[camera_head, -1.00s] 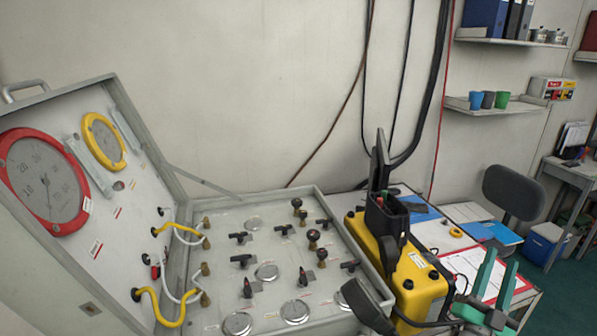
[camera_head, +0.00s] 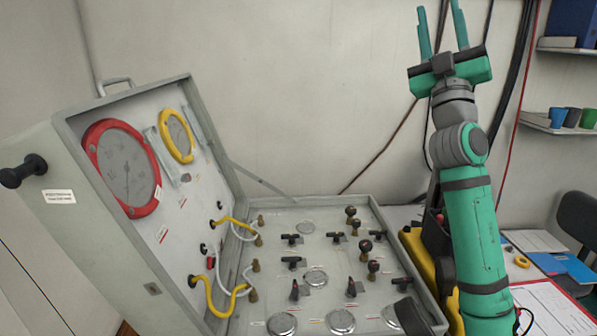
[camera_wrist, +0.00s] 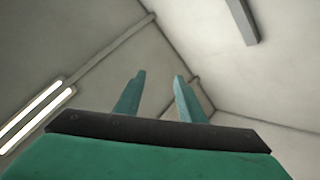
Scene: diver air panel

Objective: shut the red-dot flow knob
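The open grey case holds a panel (camera_head: 330,268) with several dark knobs and lever handles. Round knobs on brass stems stand at its right side: one dark knob (camera_head: 366,246) seems to carry small reddish marks, and another round knob (camera_head: 373,267) is just below it. Two more round knobs stand farther back, including a rear knob (camera_head: 351,211). I cannot tell for sure which one bears the red dot. My gripper (camera_head: 440,22) is raised high at the right, pointing up, open and empty, well away from the panel. The wrist view shows its spread fingers (camera_wrist: 160,85) against the ceiling.
The case lid (camera_head: 150,200) stands open at the left with a red gauge (camera_head: 122,169), a yellow gauge (camera_head: 177,135) and yellow hoses (camera_head: 213,293). A yellow-black unit (camera_head: 420,262) stands right of the case, partly behind my arm. Space above the panel is clear.

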